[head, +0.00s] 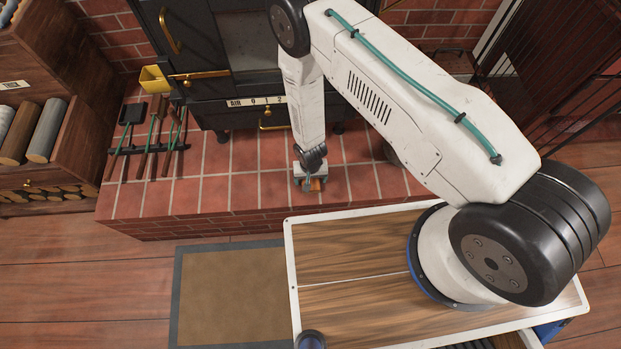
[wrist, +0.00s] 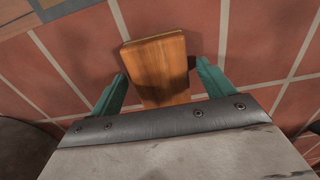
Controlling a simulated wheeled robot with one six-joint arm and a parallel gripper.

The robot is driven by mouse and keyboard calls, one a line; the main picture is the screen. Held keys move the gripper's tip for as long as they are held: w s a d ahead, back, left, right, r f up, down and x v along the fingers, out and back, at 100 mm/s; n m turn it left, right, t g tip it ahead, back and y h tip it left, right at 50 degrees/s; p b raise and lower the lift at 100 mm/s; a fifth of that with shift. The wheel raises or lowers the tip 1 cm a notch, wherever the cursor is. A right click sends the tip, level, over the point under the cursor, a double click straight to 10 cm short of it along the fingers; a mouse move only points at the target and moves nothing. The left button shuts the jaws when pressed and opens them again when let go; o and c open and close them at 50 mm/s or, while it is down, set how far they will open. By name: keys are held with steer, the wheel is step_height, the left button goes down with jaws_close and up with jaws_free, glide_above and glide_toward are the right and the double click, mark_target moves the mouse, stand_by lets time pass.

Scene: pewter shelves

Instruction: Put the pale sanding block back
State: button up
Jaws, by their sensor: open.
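A plain orange-brown wooden block (wrist: 158,68) lies on the red brick tiles, between the two teal fingers of my gripper (wrist: 160,76) in the wrist view. The fingers are spread, with a gap visible on the left side and a smaller one on the right. In the head view my gripper (head: 311,183) is low over the raised brick hearth, and a bit of the block (head: 315,185) shows under it. I cannot tell whether this is the pale sanding block; no other such block shows.
A brown mat (head: 230,295) lies in front.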

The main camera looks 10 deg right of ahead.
steer(key=w+d+r, duration=0.1)
steer(key=w+r, duration=0.2)
steer(key=r, duration=1.3)
steer(key=w+d+r, duration=0.2)
steer(key=w+r, duration=0.2)
steer(key=r, duration=1.1)
steer(key=s+d+r, duration=0.1)
steer(key=d+r, duration=0.2)
steer(key=r, duration=0.6)
steer(key=s+d+r, duration=0.1)
steer(key=d+r, duration=0.2)
steer(key=r, duration=0.6)
steer(key=s+d+r+t, duration=0.1)
steer(key=s+d+r, duration=0.35)
steer(key=r, duration=0.35)
steer(key=s+d+r, duration=0.3)
steer(key=s+r, duration=0.3)
steer(key=r, duration=0.1)
steer(key=s+d+r, duration=0.2)
steer(key=s+r, duration=0.1)
steer(key=s, duration=0.3)
steer(key=s+d+r, duration=0.2)
steer(key=s+r, duration=0.1)
steer(key=s, duration=0.4)
steer(key=shift+s+d, duration=0.15)
steer(key=shift+s, duration=0.15)
